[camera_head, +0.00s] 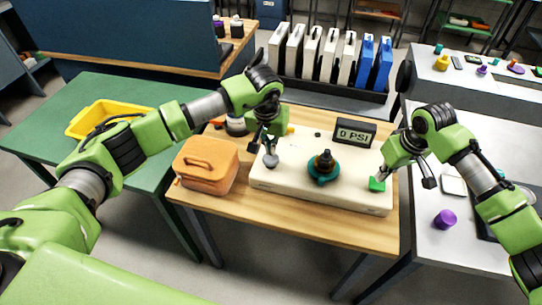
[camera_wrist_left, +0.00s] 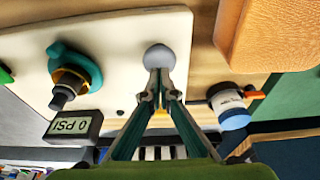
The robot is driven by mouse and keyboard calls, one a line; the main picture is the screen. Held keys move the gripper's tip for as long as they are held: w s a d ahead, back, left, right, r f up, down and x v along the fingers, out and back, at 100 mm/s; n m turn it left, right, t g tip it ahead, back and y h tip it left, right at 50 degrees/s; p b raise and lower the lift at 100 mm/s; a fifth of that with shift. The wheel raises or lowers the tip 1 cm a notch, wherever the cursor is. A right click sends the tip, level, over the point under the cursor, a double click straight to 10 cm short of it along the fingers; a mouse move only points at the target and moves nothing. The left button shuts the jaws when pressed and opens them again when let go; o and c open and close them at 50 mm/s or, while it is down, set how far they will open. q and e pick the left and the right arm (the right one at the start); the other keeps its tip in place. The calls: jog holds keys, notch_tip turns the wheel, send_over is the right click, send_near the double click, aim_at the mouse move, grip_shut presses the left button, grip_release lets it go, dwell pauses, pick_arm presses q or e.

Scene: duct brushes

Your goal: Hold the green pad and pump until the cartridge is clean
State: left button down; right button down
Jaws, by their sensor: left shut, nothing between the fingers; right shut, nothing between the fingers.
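A cream box (camera_head: 300,183) on a wooden table carries a grey ball-shaped knob (camera_head: 271,161), a dark cartridge (camera_head: 325,160) in a teal ring (camera_head: 322,176), and a green pad (camera_head: 377,185). A display (camera_head: 355,131) behind it reads 0 PSI. My left gripper (camera_head: 268,150) is shut and empty, its tips right at the grey knob; in the left wrist view the closed tips (camera_wrist_left: 158,72) meet the knob (camera_wrist_left: 160,57). My right gripper (camera_head: 381,175) is shut, its tips at the green pad; whether they press it I cannot tell.
An orange case (camera_head: 207,163) sits left of the box. A white bottle with a blue cap (camera_wrist_left: 230,108) stands behind the case. A black rack (camera_head: 335,86) holds white and blue units at the back. A purple cylinder (camera_head: 445,219) lies on the right table.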

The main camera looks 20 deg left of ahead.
aim_at(271, 157)
jog(key=shift+f, duration=1.15)
pick_arm(q)
jog(key=shift+s+f, duration=0.1)
jog(key=shift+f, duration=1.5)
jog(key=shift+r, duration=1.1)
